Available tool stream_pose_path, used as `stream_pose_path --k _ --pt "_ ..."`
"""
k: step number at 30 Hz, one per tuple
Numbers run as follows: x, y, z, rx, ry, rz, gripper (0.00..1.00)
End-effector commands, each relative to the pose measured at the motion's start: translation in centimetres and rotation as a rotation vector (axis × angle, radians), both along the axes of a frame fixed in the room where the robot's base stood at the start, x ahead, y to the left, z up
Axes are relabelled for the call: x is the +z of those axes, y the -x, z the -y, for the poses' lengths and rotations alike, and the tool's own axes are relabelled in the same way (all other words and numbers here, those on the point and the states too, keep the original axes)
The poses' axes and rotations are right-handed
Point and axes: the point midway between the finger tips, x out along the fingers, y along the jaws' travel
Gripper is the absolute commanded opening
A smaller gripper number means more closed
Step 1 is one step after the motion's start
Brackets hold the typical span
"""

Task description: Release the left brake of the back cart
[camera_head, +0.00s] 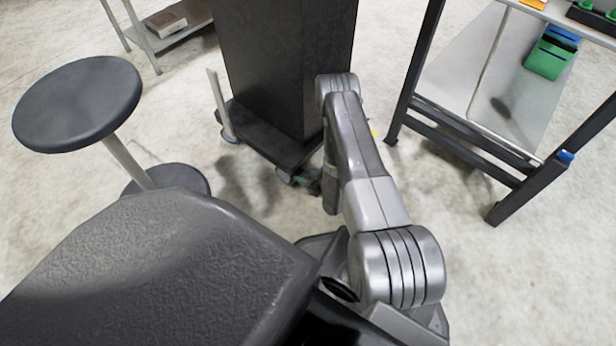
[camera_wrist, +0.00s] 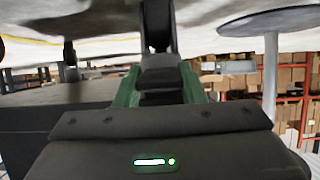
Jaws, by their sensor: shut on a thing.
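A tall dark cart (camera_head: 285,65) stands upright on a low black base (camera_head: 255,135) in the head view. My arm reaches down to the near edge of that base, and my gripper (camera_head: 305,178) is small and partly hidden there. In the wrist view, which looks upside down, my gripper (camera_wrist: 160,85) has green fingers closed on a dark brake pedal (camera_wrist: 160,78). A dark caster fork (camera_wrist: 158,25) shows just beyond the pedal. The pedal's exact tilt is hard to tell.
A round stool (camera_head: 78,100) stands to the left of the cart. A dark-framed rack (camera_head: 470,130) with a sloped panel stands to the right. A pale upright post (camera_head: 220,105) rises at the base's left corner. Bare floor lies between them.

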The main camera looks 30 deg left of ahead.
Motion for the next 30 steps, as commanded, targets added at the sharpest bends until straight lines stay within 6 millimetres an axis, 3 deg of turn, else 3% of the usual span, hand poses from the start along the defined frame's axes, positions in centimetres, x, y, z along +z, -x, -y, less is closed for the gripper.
stream_pose_path --k 9,22,23,24,26,30 --pt "0.61 -0.04 -0.18 -0.001 0.098 -0.012 0.0" --pt "0.62 -0.07 -0.19 -0.001 0.109 -0.014 0.0" --pt "0.62 -0.07 -0.19 -0.001 0.109 -0.014 0.38" --pt "0.62 -0.07 -0.19 -0.001 0.109 -0.014 0.46" --pt "0.62 -0.07 -0.19 -0.001 0.109 -0.014 0.58" --pt "0.58 -0.05 -0.17 0.0 0.109 -0.014 0.58"
